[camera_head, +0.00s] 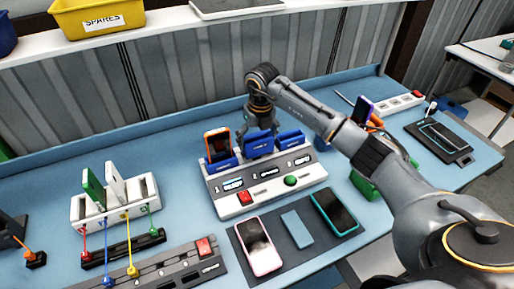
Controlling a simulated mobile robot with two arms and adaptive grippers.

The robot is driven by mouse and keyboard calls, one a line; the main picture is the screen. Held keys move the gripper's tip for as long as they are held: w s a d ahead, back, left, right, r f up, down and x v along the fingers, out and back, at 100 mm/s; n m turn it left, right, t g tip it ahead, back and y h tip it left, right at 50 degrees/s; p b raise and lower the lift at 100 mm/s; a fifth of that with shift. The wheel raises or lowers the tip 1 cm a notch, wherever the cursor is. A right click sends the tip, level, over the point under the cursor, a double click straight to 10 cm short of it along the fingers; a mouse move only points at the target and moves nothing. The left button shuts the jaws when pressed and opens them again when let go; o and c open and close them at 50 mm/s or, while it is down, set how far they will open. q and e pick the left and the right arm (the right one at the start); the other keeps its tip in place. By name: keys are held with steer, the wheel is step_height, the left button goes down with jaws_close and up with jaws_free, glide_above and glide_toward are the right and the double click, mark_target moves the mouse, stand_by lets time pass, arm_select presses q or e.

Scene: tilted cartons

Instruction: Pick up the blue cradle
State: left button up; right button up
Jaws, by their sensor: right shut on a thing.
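My right gripper (260,127) reaches down from above at the middle of the bench. It is shut on the middle blue cradle (258,145), which stands at the back of a white and grey dock (262,184). I cannot tell whether this cradle is clear of its slot. A second blue cradle (291,140) is to its right, empty. A third blue cradle (222,165) is to its left, with an orange-framed phone (216,143) in it. The fingertips are small and partly hidden by the gripper body. My left gripper is not in view.
A mat (290,254) in front of the dock bears a pink phone (258,245), a blue-grey slab (297,228) and a teal phone (334,211). A white rack (88,209) with cables stands left. A purple phone (362,109) and power strip (397,106) are right.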

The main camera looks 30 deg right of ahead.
steer(key=s+r+b, duration=0.4)
steer(key=s+r, duration=0.5)
steer(key=s, duration=0.4)
steer(key=shift+s+a+b, duration=0.35)
steer(key=shift+s, duration=0.05)
steer(key=shift+r+p, duration=0.55)
steer(key=shift+r, duration=0.2)
steer(key=shift+r+p, duration=0.4)
steer(key=shift+r, duration=0.15)
